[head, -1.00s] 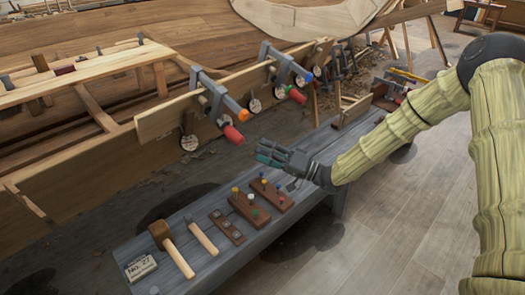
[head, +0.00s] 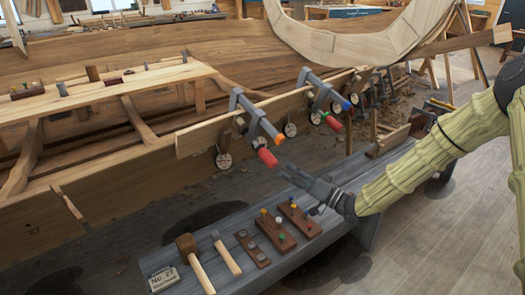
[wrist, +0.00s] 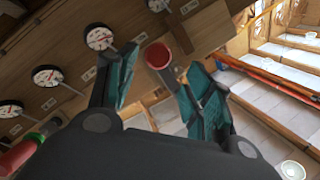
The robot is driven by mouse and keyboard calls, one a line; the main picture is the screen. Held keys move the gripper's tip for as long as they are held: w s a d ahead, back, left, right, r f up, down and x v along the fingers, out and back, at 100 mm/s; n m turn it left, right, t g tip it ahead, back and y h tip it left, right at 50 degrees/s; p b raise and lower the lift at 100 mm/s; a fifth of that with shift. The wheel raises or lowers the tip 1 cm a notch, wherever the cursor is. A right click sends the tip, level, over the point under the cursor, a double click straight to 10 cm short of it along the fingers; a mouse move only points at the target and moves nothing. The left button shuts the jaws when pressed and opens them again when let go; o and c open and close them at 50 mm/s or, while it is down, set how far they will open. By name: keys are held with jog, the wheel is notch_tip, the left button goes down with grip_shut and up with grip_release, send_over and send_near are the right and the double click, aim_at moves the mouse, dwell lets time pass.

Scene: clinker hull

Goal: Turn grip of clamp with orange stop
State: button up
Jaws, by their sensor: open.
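The clamp with the orange stop (head: 278,139) is the nearer of the clamps gripping the plank edge in the head view. Its red grip (head: 267,157) hangs below the bar, tilted. My gripper (head: 284,170) is just right of and below this grip, its fingers towards it. In the wrist view a round red grip end (wrist: 158,56) shows between my two open teal-padded fingers (wrist: 160,80), near their tips. The fingers do not appear to touch it. The orange stop is not visible in the wrist view.
A second clamp with a blue stop (head: 346,104) and red grip (head: 334,123) stands farther along the plank. Round dials (head: 223,161) hang along it. The grey bench (head: 205,235) below holds a mallet (head: 190,252) and small wooden blocks (head: 276,229).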

aim_at(263, 156)
jog(key=n+h, duration=0.1)
jog(key=a+r+n+t+h, duration=0.1)
jog(key=shift+s+a+n+p, duration=0.15)
jog(key=shift+a+n+p, duration=0.1)
jog(key=shift+n+p, duration=0.15)
jog(key=shift+s+a+r+n+t+h, duration=0.1)
jog(key=shift+n+t+h, duration=0.25)
jog(key=shift+n+h, duration=0.2)
jog(key=shift+s+n+t+h, duration=0.1)
jog(key=shift+n+t+h, duration=0.25)
jog(key=shift+n+h, duration=0.15)
jog(key=shift+w+n+h, duration=0.1)
jog(key=shift+n+h, duration=0.15)
jog(key=shift+n, duration=0.3)
jog(key=p+x, duration=0.1)
jog(key=x, duration=0.9)
jog(key=shift+w+a+p, duration=0.2)
jog(key=shift+a+p, duration=0.05)
jog(key=shift+p, duration=0.1)
jog(key=c, duration=1)
jog(key=shift+o, duration=0.2)
